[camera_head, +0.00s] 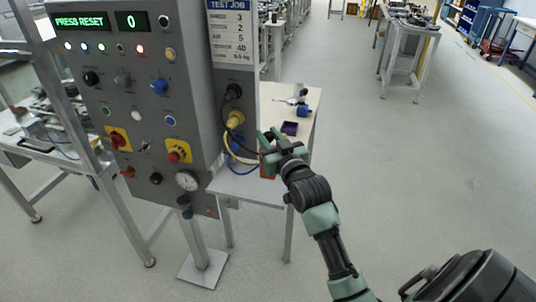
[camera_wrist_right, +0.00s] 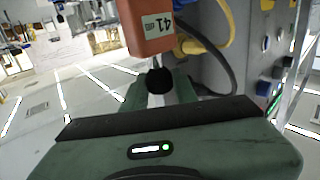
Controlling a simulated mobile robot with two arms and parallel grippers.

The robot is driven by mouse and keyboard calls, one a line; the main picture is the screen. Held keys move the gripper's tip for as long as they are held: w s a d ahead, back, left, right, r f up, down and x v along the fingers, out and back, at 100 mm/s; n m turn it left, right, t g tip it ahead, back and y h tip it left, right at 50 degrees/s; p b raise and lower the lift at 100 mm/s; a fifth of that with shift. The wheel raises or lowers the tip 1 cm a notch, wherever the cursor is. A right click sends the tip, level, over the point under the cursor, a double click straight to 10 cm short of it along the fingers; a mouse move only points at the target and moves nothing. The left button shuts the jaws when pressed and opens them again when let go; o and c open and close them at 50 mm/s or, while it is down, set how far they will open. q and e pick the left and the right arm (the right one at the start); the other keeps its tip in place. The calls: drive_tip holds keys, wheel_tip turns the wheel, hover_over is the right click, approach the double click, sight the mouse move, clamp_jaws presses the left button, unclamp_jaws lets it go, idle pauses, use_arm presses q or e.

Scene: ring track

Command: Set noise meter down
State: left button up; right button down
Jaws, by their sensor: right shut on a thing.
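The noise meter (camera_wrist_right: 147,30) is an orange-red box with a small pale display that seems to read 41, seen tilted in the right wrist view. A dark round tip (camera_wrist_right: 160,80) shows at its near end, between my green fingers. My right gripper (camera_head: 277,146) is shut on the meter. In the head view a sliver of the meter's orange body (camera_head: 267,170) shows below the gripper, over the small pale side table (camera_head: 245,187). I cannot tell whether the meter touches the tabletop. My left gripper is not in view.
A grey control cabinet (camera_head: 140,85) with buttons and a PRESS RESET display stands just left of the side table. Yellow and blue cables (camera_head: 237,140) hang close to my gripper. A purple box (camera_head: 289,128) and blue items sit farther back on the table. Open floor lies right.

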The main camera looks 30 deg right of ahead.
drive_tip(key=shift+f, duration=3.1)
drive_tip(key=c, duration=1.1)
unclamp_jaws()
drive_tip(key=shift+f, duration=0.15)
drive_tip(key=shift+r, duration=0.2)
drive_tip(key=shift+s+f, duration=0.15)
drive_tip(key=shift+s, duration=0.2)
drive_tip(key=s+a+b, duration=0.1)
drive_tip(key=s+a, duration=0.1)
drive_tip(key=s, duration=0.9)
drive_tip(key=shift+b, duration=0.4)
